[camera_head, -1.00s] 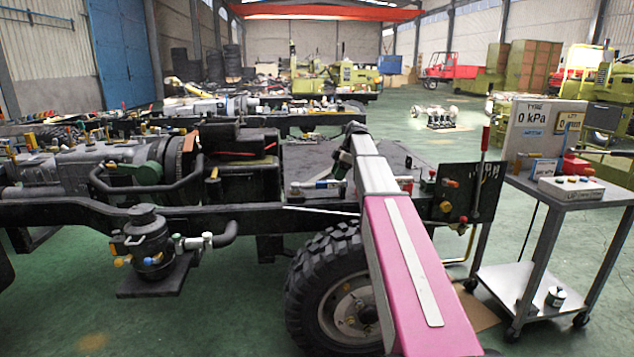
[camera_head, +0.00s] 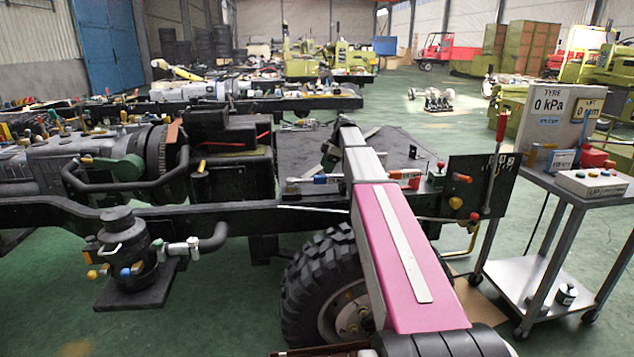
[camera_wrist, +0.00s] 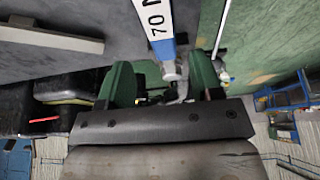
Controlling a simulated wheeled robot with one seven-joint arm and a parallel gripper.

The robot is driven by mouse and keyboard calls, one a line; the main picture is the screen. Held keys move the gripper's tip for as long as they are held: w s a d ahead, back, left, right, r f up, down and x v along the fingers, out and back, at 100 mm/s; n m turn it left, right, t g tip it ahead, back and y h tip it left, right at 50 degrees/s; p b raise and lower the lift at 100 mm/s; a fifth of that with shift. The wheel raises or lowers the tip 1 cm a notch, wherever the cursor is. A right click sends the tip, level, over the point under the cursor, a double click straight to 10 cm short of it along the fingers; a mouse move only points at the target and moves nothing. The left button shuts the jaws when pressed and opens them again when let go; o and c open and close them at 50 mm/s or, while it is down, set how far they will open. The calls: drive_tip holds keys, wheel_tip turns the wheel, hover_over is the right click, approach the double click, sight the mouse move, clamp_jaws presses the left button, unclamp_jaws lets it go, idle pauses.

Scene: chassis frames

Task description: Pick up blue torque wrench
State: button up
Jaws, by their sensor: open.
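The blue torque wrench (camera_head: 318,180) lies on the dark chassis deck, left of my arm. Its pale body has a blue part and a metal end toward the left; my arm hides what lies to the right. In the wrist view, the blue-edged wrench with a white "70 N" label (camera_wrist: 158,28) runs in from the top. Its metal end reaches toward the gap between my fingers. My gripper (camera_wrist: 162,78) is open, with green fingers apart on either side. In the head view my gripper (camera_head: 329,157) is small and partly hidden by my arm, close to the wrench.
The dark chassis rail (camera_head: 240,216) runs along the front of the deck, above a large tyre (camera_head: 305,285). A black box (camera_head: 230,165) stands left of the wrench. A dark panel with knobs and a lever (camera_head: 482,187) stands right. A grey trolley (camera_head: 530,181) is farther right.

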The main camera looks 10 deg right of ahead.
sight(323, 176)
drive_tip(key=shift+s+x, duration=0.15)
drive_tip(key=shift+x, duration=1.3)
drive_tip(key=shift+s+x, duration=0.1)
drive_tip(key=shift+x, duration=1.35)
drive_tip(key=shift+d, duration=0.15)
clamp_jaws()
